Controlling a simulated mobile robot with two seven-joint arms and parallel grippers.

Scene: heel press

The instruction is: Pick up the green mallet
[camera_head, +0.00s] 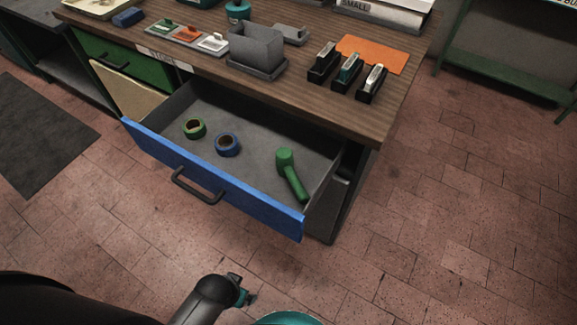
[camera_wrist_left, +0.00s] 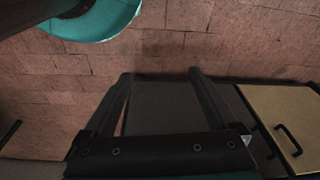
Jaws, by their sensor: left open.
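The green mallet (camera_head: 287,165) lies in the open blue-fronted drawer (camera_head: 221,175), near its right end. Its head is toward the back and its handle slants forward and right. My left gripper (camera_head: 246,291) is low in the head view, in front of the drawer and well apart from the mallet. In the left wrist view the left gripper (camera_wrist_left: 160,76) has its two fingers spread with nothing held between them. The mallet is not visible in that view. My right gripper is not in view.
A green tape roll (camera_head: 195,128) and a blue tape roll (camera_head: 228,145) lie left of the mallet. The workbench top (camera_head: 330,115) overhangs the drawer's back, with staplers (camera_head: 348,72) and a grey bin (camera_head: 257,48) on it. The tiled floor (camera_head: 440,240) to the right is clear.

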